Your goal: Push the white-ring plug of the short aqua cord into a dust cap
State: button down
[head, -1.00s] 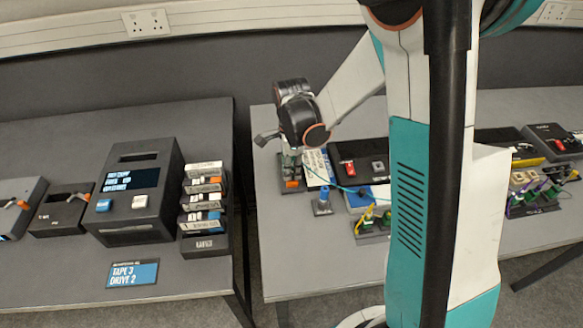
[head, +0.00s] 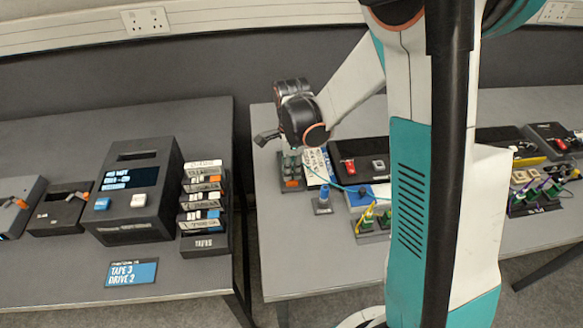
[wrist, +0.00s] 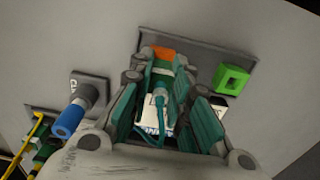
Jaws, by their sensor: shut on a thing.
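In the wrist view my gripper (wrist: 165,68) is shut on the plug of the aqua cord (wrist: 161,88), which runs back between the fingers. A pale band shows on the plug, but I cannot tell clearly that it is the white ring. An orange dust cap (wrist: 160,53) lies straight ahead of the fingertips on a dark base plate (wrist: 205,60). The plug points at it; whether they touch is unclear. A green hollow cap (wrist: 233,79) is at the plate's right end. In the head view my gripper (head: 291,163) is low over this base, beside the orange cap (head: 292,183).
A blue-topped plug (wrist: 69,120) stands in a dark holder left of my gripper, also in the head view (head: 323,192). A white label card (wrist: 153,118) is beneath the fingers. Grey tabletop is bare beyond the plate.

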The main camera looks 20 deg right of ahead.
jog(key=shift+f, duration=0.15)
jog(key=c, duration=1.4)
grip_release()
jog(key=shift+r+p, duration=1.65)
jog(key=shift+r, duration=0.9)
jog(key=shift+r+p, duration=1.3)
jog(key=shift+r, duration=0.7)
